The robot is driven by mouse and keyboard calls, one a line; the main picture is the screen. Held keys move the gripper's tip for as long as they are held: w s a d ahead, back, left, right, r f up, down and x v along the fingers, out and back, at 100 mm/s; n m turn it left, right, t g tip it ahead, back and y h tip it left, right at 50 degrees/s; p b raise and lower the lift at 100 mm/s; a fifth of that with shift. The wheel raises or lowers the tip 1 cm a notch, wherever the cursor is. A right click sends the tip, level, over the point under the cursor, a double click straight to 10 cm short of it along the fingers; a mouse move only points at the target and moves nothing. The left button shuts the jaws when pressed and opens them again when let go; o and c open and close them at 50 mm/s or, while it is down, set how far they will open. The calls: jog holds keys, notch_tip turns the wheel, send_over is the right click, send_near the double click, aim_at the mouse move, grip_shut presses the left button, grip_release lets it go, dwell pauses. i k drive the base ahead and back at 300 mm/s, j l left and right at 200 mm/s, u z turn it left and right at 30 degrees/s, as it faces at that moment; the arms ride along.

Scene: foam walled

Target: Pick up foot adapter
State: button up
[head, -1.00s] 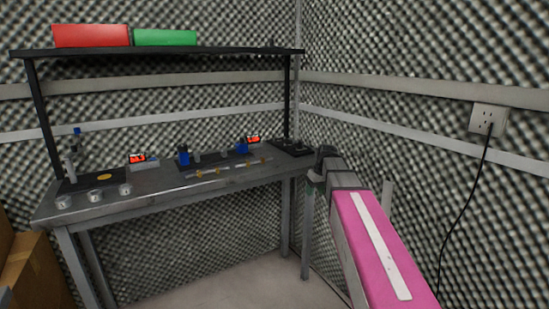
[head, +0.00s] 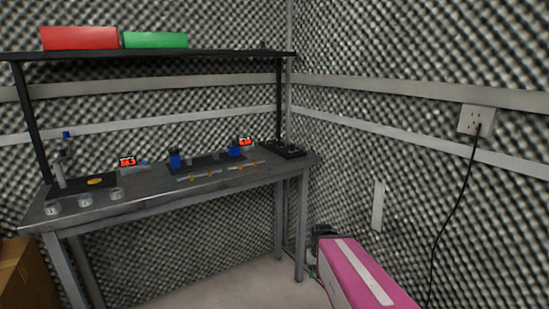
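I cannot tell which of the small parts on the workbench (head: 150,202) is the foot adapter. Three short silver cylinders (head: 85,199) stand along the bench's front left edge. Thin rods with brass-coloured fittings (head: 210,173) lie near the front edge at the middle. My pink arm comes in at the lower right. The dark end of my arm (head: 323,236) is low, to the right of the bench and apart from it. My gripper's fingers cannot be made out there.
A black plate with a yellow disc (head: 95,181), blue-and-black fixtures (head: 175,159), red displays (head: 127,161) and a black tray (head: 289,151) occupy the bench. Red (head: 79,38) and green (head: 156,40) boxes rest on the shelf above. A cardboard box (head: 22,275) stands at the left.

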aim_at(293, 151)
jog(key=i+j+z, duration=0.25)
jog(key=j+z, duration=0.25)
jog(key=j, duration=0.15)
jog(key=i+j+z, duration=0.2)
jog(key=j, duration=0.15)
jog(key=k+l, duration=0.05)
jog(key=k, duration=0.05)
